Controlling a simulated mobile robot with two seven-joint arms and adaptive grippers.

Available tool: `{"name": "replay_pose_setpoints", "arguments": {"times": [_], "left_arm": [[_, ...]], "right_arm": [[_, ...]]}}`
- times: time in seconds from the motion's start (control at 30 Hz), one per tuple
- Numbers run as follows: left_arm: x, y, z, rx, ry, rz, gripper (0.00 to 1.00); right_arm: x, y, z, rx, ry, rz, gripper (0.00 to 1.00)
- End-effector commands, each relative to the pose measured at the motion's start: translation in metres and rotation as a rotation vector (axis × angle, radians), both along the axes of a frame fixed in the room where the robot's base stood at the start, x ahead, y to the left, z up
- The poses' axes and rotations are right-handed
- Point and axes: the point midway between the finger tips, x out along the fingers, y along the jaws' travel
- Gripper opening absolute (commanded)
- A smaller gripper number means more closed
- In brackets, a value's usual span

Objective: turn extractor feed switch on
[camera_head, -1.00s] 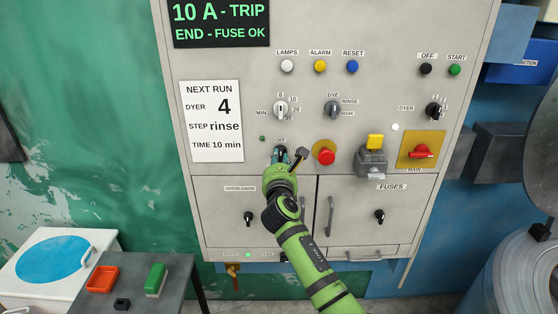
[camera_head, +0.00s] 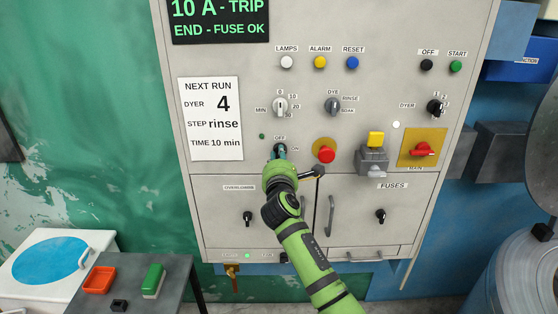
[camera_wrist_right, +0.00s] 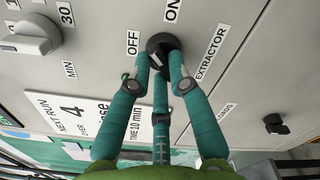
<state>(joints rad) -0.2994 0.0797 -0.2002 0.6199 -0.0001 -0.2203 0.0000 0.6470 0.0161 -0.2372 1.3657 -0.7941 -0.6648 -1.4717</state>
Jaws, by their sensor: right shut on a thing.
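The extractor feed switch (camera_wrist_right: 163,42) is a round black knob with OFF and ON labels beside it and the word EXTRACTOR nearby in the right wrist view. My right gripper (camera_wrist_right: 160,66) has its teal fingers closed around this knob. In the head view my right gripper (camera_head: 279,154) reaches the panel just below the OFF label and covers most of the switch. The knob's exact pointer position is hard to tell behind the fingers. My left gripper is in neither view.
A red mushroom button (camera_head: 326,154) is close to the right of the gripper. A dial (camera_head: 280,106) sits above it, and a small green lamp (camera_head: 262,136) is at upper left. Cabinet doors with a handle (camera_head: 331,215) lie below. A red main switch (camera_head: 423,149) is farther right.

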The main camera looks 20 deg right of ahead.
Motion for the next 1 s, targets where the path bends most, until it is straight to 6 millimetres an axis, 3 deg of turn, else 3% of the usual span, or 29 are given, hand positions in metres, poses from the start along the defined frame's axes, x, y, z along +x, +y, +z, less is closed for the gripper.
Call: {"name": "replay_pose_setpoints", "arguments": {"times": [0.6, 1.0], "left_arm": [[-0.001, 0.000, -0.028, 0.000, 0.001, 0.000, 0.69], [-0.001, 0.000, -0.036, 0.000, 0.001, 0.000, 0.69]], "right_arm": [[0.000, -0.002, -0.001, 0.531, -0.153, 0.002, 0.00], [-0.001, -0.002, 0.000, 0.709, -0.203, 0.002, 0.00]]}}
